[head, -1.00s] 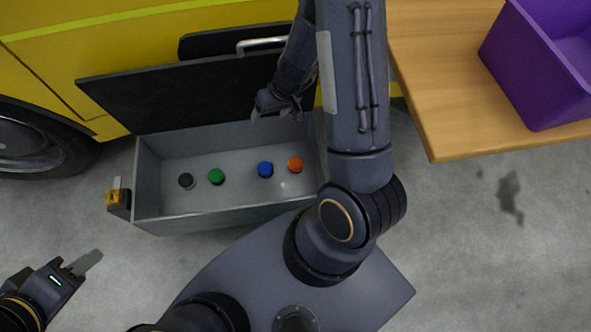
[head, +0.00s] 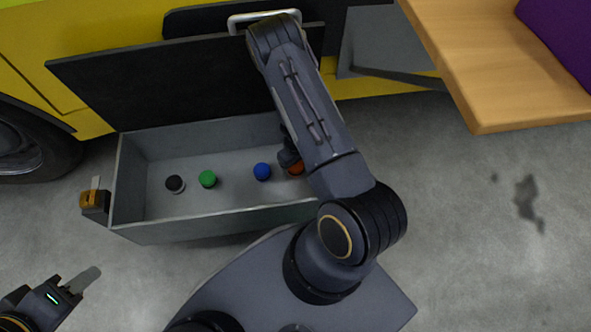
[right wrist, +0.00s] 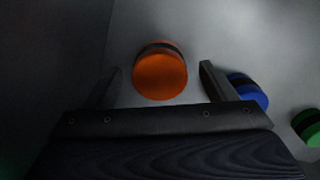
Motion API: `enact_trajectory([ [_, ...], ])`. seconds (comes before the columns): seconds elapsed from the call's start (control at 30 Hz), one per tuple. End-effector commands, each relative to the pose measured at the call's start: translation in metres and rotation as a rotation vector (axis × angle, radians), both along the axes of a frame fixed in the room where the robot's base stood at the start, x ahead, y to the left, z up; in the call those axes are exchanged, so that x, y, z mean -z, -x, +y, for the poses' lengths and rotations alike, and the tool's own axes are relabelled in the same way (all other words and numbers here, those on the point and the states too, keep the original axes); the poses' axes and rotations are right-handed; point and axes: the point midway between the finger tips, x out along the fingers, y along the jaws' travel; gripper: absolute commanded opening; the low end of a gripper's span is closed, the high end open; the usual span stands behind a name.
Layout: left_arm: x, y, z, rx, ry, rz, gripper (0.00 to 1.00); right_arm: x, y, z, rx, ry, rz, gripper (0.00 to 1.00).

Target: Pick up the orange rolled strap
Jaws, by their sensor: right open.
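The orange rolled strap (head: 297,168) lies in the grey drawer (head: 222,220) at its right end, partly hidden by my right arm in the head view. In the right wrist view the orange strap (right wrist: 160,75), with a dark band, sits just ahead of and between the two fingers of my right gripper (right wrist: 160,85). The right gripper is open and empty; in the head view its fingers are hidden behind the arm. My left gripper (head: 72,286) is at the lower left, outside the drawer over the floor; its jaw state is unclear.
Blue (head: 262,171), green (head: 208,179) and black (head: 175,184) rolls lie left of the orange strap in the drawer. The blue roll is close beside one right finger. A dark panel (head: 180,80) stands behind the drawer. A wooden table (head: 500,70) with a purple bin (head: 565,35) is at upper right.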

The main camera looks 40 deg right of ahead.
Motion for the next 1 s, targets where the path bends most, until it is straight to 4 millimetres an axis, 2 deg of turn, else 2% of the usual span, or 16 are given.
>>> enact_trajectory([
  [0.03,0.0073,0.0001,0.0000,0.000,0.000,0.000,0.36,0.0113,0.0000,-0.0003,0.002,0.000,0.000,0.77],
  [0.1,0.0096,0.0000,0.0000,0.000,0.000,0.000,0.36,0.0171,0.0004,-0.0002,0.001,0.000,0.001,0.77],
  [0.4,0.0091,0.0000,0.0000,0.000,0.000,0.000,0.36,0.0184,-0.0001,-0.0002,0.001,-0.001,0.000,0.76],
  [0.8,0.0091,0.0000,0.0000,0.000,0.000,0.000,0.36,0.0183,-0.0001,-0.0001,0.001,-0.001,0.000,0.24],
  [1.0,0.0090,0.0001,0.0000,0.000,0.000,0.000,0.36,0.0179,-0.0003,-0.0002,0.001,-0.001,-0.001,0.23],
])
